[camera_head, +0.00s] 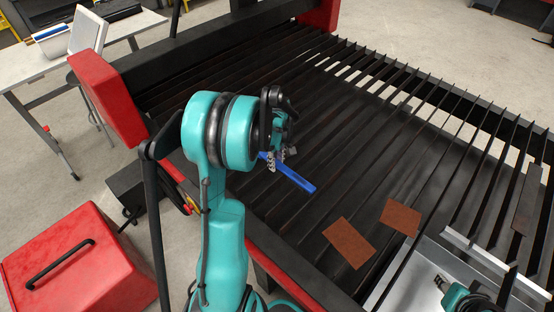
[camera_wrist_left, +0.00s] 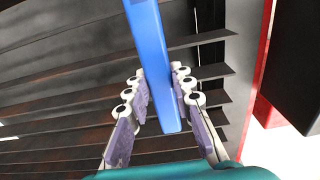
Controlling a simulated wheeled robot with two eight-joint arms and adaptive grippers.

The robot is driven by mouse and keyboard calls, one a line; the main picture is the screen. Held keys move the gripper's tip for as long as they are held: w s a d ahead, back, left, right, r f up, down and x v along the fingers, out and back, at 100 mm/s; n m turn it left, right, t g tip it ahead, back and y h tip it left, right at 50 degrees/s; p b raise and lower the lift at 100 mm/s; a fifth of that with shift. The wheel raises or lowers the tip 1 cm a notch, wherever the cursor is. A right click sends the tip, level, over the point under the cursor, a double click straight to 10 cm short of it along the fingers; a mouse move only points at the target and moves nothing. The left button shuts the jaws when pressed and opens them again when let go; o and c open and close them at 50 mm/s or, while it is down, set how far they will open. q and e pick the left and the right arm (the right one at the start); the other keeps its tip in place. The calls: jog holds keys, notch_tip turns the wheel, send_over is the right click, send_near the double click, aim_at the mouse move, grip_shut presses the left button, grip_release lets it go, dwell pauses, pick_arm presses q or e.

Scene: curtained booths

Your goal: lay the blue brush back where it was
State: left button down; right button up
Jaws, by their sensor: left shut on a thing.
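The blue brush (camera_head: 294,177) is a long blue bar in my left gripper (camera_head: 280,160). In the head view it sticks out from the fingers toward the lower right, over the dark slatted bed (camera_head: 330,130). In the left wrist view the brush (camera_wrist_left: 148,45) runs from the top edge down between the two fingers of the left gripper (camera_wrist_left: 159,92), which are shut on it. The slats show behind it; I cannot tell how high it is above them. Any bristles are hidden. My right gripper is not in view.
Two rust-brown plates (camera_head: 349,242) (camera_head: 400,217) lie on the slats. A red box (camera_head: 75,265) stands on the floor at left. A white table (camera_head: 40,70) is at upper left.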

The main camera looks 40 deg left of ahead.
pick_arm(q)
notch_tip(320, 180, down, 7)
jog(key=b, duration=0.4)
jog(key=shift+f+b, duration=0.1)
jog(key=shift+b, duration=0.25)
jog(key=c, duration=1.2)
grip_release()
notch_tip(320, 180, up, 12)
jog(key=shift+d+r, duration=0.1)
jog(key=shift+d, duration=0.1)
